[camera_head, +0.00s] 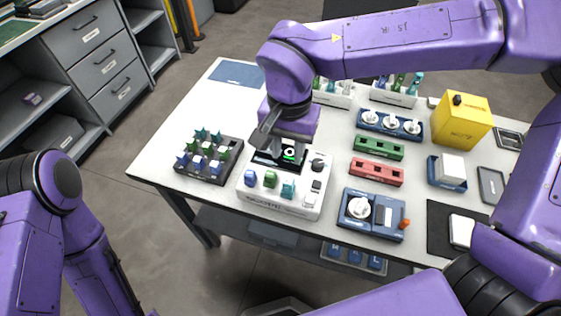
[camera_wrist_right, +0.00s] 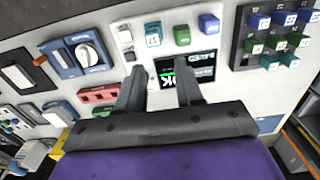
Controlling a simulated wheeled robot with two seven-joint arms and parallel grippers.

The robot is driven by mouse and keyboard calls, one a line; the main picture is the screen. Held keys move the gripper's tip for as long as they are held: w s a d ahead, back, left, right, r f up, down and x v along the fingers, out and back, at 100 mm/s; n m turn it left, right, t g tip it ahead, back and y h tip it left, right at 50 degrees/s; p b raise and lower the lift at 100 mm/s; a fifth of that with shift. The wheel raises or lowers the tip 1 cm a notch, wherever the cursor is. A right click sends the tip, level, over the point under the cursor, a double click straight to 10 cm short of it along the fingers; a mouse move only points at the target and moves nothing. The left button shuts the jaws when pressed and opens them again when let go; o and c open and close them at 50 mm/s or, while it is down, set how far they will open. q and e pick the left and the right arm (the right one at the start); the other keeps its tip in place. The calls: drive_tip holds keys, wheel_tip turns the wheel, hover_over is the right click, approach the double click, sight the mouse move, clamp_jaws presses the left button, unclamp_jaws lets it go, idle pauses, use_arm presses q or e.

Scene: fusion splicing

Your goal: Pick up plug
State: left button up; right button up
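Several small blue, green and teal plug-like pieces stand in a black tray (camera_head: 232,168) left of a white splicing device (camera_head: 247,196). The tray also shows at the upper right of the wrist view (camera_wrist_right: 239,42). A blue piece (camera_head: 249,178), a green piece (camera_head: 270,178) and a teal piece (camera_head: 288,190) sit along the device's front. I cannot tell which piece is the plug. My right gripper (camera_head: 281,160) points down over the device's dark screen (camera_wrist_right: 186,70). Its fingers (camera_wrist_right: 159,85) are apart with nothing between them. My left arm shows at lower left, its gripper out of view.
Right of the device are a green block (camera_head: 378,149), a red block (camera_head: 377,171) and a blue unit with a white dial (camera_head: 372,221). A yellow box (camera_head: 461,122) stands at the back right. White racks of connectors stand behind my right arm.

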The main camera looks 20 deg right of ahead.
sight(289, 181)
drive_tip(key=f, duration=0.1)
drive_tip(key=s+f, duration=0.1)
drive_tip(key=f, duration=0.2)
drive_tip(key=shift+s, duration=0.4)
wheel_tip(289, 181, down, 6)
drive_tip(key=shift+w+r, duration=0.1)
drive_tip(key=shift+r, duration=0.1)
drive_tip(key=c, duration=0.6)
